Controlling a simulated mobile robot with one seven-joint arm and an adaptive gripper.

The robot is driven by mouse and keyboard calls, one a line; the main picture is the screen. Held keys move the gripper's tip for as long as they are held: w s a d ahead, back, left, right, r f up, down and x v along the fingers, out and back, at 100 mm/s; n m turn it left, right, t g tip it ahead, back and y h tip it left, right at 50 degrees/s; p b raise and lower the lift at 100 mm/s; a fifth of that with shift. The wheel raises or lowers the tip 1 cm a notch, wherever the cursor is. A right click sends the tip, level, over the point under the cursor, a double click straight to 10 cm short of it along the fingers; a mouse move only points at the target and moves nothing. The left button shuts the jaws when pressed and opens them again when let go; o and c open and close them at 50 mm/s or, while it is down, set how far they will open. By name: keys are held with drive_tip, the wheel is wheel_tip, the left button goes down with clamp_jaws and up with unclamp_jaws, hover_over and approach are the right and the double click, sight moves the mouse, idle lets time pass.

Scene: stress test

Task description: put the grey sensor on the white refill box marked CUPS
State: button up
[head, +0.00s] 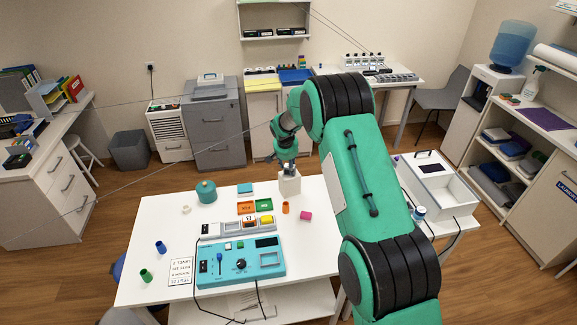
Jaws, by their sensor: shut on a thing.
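My gripper (287,166) points down at the back of the white table, just over a white box (290,185). It is shut on a small greyish thing, which I take to be the grey sensor (288,170); the fingers hide most of it. The white box stands upright on the table near its back edge. I take it to be the refill box, but no CUPS marking is readable from here. I cannot tell whether the held thing touches the box top or hangs slightly above it.
An orange cup (285,207) and a pink cylinder (306,215) are near the box. A teal control panel (240,270) fills the front. My arm covers the table's right side.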

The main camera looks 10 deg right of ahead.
idle(0.3)
drive_tip(key=o, duration=1.3)
drive_tip(key=shift+o, duration=0.2)
drive_tip(key=shift+r, duration=0.1)
drive_tip(key=shift+s+a+r, duration=0.1)
drive_tip(key=shift+r, duration=0.4)
drive_tip(key=v, duration=1.1)
